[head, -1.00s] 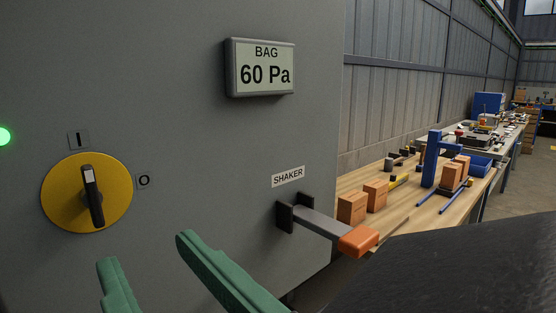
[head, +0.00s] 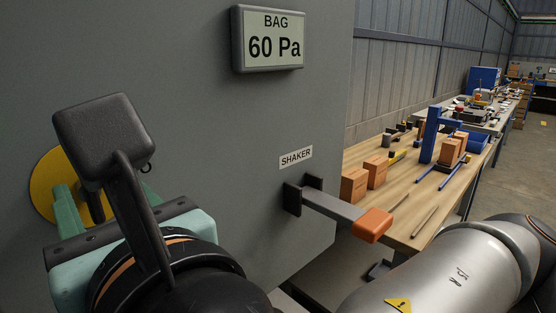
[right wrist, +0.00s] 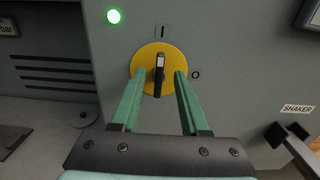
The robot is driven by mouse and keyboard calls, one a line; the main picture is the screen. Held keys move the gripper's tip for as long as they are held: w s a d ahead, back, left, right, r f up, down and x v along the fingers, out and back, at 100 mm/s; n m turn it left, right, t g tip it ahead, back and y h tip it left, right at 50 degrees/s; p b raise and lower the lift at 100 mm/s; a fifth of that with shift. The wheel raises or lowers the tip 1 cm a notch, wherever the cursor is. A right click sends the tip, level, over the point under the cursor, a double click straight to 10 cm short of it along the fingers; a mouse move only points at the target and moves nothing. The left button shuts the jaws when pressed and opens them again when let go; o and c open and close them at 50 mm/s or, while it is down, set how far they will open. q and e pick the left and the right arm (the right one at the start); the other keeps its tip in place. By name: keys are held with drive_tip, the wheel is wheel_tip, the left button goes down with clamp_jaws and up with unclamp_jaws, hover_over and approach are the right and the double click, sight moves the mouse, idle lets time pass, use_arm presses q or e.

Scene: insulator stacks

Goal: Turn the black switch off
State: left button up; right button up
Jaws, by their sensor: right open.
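The black switch handle (right wrist: 159,70) is on a yellow round plate (right wrist: 148,57) on a grey cabinet wall. In the right wrist view the handle stands upright, toward the "I" mark (right wrist: 162,32); the "O" mark (right wrist: 195,75) is to its right. My right gripper (right wrist: 158,77) is open, with one green finger on each side of the handle and gaps between. In the head view my right gripper (head: 100,195) and its wrist cover much of the yellow plate (head: 45,182). My left gripper is not in view.
A green lamp (right wrist: 114,16) is lit above left of the switch. An orange-tipped shaker lever (head: 372,225) sticks out at the cabinet's right. Above it is a display (head: 268,40) reading BAG 60 Pa. A workbench (head: 420,205) with boxes and tools stands beyond.

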drive_tip(key=shift+x, duration=1.25)
clamp_jaws()
